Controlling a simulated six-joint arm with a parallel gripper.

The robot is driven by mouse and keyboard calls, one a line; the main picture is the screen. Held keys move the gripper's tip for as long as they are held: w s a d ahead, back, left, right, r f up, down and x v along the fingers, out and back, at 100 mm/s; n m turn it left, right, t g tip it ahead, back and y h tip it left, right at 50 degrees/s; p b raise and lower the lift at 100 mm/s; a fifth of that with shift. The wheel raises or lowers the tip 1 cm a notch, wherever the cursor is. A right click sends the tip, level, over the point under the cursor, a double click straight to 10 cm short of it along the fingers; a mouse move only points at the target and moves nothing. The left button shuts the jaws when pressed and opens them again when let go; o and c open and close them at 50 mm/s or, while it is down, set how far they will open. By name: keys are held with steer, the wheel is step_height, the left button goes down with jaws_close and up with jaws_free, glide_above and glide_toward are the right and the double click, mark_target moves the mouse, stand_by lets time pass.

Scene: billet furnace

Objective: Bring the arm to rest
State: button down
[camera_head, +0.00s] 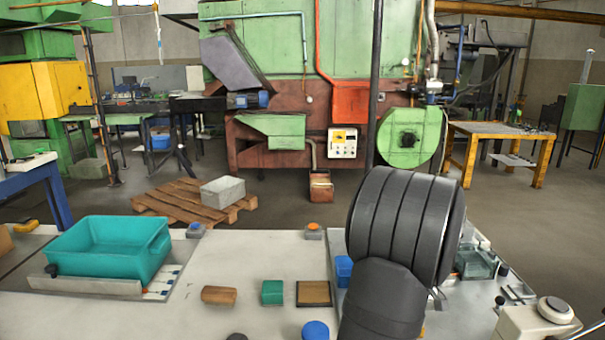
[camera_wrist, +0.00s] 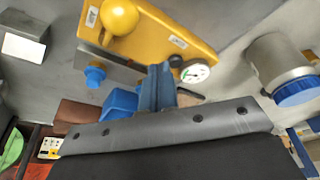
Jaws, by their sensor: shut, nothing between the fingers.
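My gripper (camera_wrist: 158,80) shows in the wrist view as blue-grey fingers beyond a dark grey cover. The fingers are shut with nothing held. They appear in front of a yellow plate (camera_wrist: 165,35) with a yellow ball knob and a round dial (camera_wrist: 195,72); I cannot tell the distance between them. In the head view my dark ribbed arm (camera_head: 405,230) stands up at the right of the bench (camera_head: 205,325). It hides my gripper there and part of the bench behind it.
A teal bin (camera_head: 105,250) stands at the bench's left. A brown cylinder (camera_head: 219,295), a green block (camera_head: 272,292) and a blue round cap (camera_head: 315,330) lie left of my arm. A grey cylinder with a blue end (camera_wrist: 280,65) is right in the wrist view.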

steer(key=w+m, duration=0.1)
steer(key=m, duration=0.1)
steer(key=w+m+t, duration=0.1)
steer(key=m, duration=0.1)
steer(key=shift+a+f+h, duration=0.1)
steer(key=shift+a+h, duration=0.05)
steer(key=shift+h, duration=0.15)
steer(key=w+m, duration=0.1)
steer(key=m+h, duration=0.1)
steer(key=m, duration=0.1)
steer(key=shift+w+t, duration=0.3)
steer(key=shift+w, duration=0.05)
steer(key=shift+w+m, duration=0.3)
steer(key=shift+m, duration=0.1)
steer(key=w, duration=0.3)
steer(key=shift+a+f, duration=0.15)
steer(key=shift+f, duration=0.25)
steer(key=shift+w+r, duration=0.2)
steer(key=shift+s+r, duration=0.25)
steer(key=shift+r, duration=0.45)
steer(key=shift+f, duration=0.1)
